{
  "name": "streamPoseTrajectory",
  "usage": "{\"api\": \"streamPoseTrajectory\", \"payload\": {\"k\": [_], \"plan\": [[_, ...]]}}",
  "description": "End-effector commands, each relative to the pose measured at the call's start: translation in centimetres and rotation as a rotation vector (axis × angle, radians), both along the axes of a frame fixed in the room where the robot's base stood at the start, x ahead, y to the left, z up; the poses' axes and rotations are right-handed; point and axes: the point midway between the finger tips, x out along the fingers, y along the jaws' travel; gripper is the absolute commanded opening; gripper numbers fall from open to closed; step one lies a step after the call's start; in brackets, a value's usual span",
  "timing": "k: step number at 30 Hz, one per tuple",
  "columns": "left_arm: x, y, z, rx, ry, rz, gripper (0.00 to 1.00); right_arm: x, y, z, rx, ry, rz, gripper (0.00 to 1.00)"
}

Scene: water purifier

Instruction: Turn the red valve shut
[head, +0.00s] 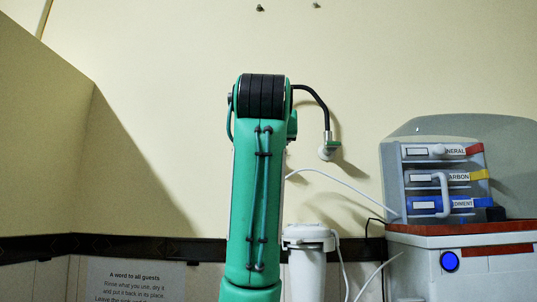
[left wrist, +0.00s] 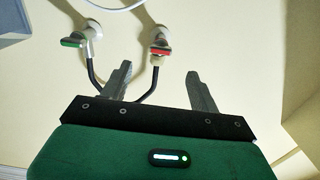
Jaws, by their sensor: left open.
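The red-handled valve (left wrist: 161,50) sits on a pale wall fitting in the left wrist view, with a black hose curving from it. In the head view it does not show; my green arm covers the middle of the wall. My left gripper (left wrist: 158,72) is open and empty. Its two dark fingers point toward the wall, with the red handle lying between and just beyond their tips in the picture. No contact is visible.
A green-handled valve (head: 333,145) with a black hose is beside it, also in the left wrist view (left wrist: 73,42). A purifier with drawers (head: 437,180) stands right, a white canister (head: 308,240) is low beside my arm, and a notice (head: 136,279) hangs at lower left.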

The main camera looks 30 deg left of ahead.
Motion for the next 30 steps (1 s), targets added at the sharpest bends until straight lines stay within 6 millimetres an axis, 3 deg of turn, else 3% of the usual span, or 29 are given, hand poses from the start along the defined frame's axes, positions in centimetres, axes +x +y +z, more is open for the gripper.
{"api": "streamPoseTrajectory", "payload": {"k": [5, 15, 24, 30], "plan": [[0.1, 0.4, 1.1, -0.002, -0.009, 0.004, 0.62, 0.7, 0.4, 0.8, 0.005, -0.008, -0.002, 0.36], [5.7, 3.1, 1.3, -0.002, -0.005, 0.005, 0.62, -1.2, -0.9, 4.6, -0.01, 0.014, 0.003, 0.36], [10.1, 5.2, 1.1, -0.002, -0.007, 0.004, 0.62, -0.1, -0.9, 7.5, -0.01, 0.001, 0.003, 0.36], [11.5, 5.9, 0.9, -0.002, -0.009, 0.003, 0.62, 0.0, -0.3, 8.2, -0.003, 0.0, 0.001, 0.36]]}}
